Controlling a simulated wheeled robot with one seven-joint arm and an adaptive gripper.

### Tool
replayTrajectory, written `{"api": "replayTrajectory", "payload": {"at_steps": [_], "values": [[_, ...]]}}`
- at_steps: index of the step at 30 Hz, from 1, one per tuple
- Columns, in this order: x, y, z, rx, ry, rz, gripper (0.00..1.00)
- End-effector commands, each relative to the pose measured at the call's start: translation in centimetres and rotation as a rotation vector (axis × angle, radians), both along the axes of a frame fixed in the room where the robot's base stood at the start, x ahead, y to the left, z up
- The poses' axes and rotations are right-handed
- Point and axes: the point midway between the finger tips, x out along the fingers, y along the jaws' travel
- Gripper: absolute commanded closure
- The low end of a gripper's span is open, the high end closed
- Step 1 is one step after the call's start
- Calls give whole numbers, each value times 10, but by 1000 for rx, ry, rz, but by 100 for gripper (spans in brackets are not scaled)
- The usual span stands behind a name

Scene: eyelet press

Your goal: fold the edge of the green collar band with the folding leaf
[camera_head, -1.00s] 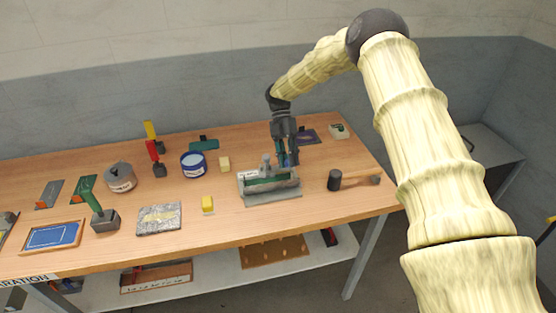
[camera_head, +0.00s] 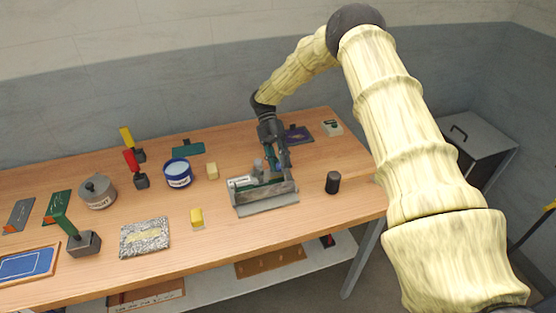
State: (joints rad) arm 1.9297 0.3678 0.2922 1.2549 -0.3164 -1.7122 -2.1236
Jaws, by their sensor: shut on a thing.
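The grey folding fixture (camera_head: 267,208) sits on the bench right of centre, with a white label at its left end. A strip of the green collar band (camera_head: 262,190) shows along it, partly hidden by grey parts. My gripper (camera_head: 284,164) is at the back right of the fixture, pointing down. It is shut on a part there, apparently the folding leaf; the grip itself is small and partly hidden. A short grey knob (camera_head: 258,166) stands left of the fingers. The leaf's exact angle and the band's edge cannot be made out.
A dark cylinder (camera_head: 332,182) stands right of the fixture. A yellow block (camera_head: 197,217), a speckled slab (camera_head: 144,238) and a blue tin (camera_head: 178,173) lie to the left. A purple item (camera_head: 297,134) is behind my gripper. The bench in front of the fixture is clear.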

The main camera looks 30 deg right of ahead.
Motion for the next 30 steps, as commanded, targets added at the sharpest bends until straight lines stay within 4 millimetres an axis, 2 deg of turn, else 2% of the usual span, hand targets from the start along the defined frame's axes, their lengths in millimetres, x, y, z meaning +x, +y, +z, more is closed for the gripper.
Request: {"api": "replayTrajectory", "payload": {"at_steps": [1, 8, 9, 12, 26, 30], "values": [[-6, 2, -13, 1, 11, 1, 100], [-6, 2, -13, 0, 12, 2, 100], [-6, 2, -13, 0, 12, 2, 68], [-6, 2, -12, 0, 12, 2, 52], [-2, 1, -6, -1, 7, 1, 52], [5, 0, -1, -1, 6, 1, 52]]}}
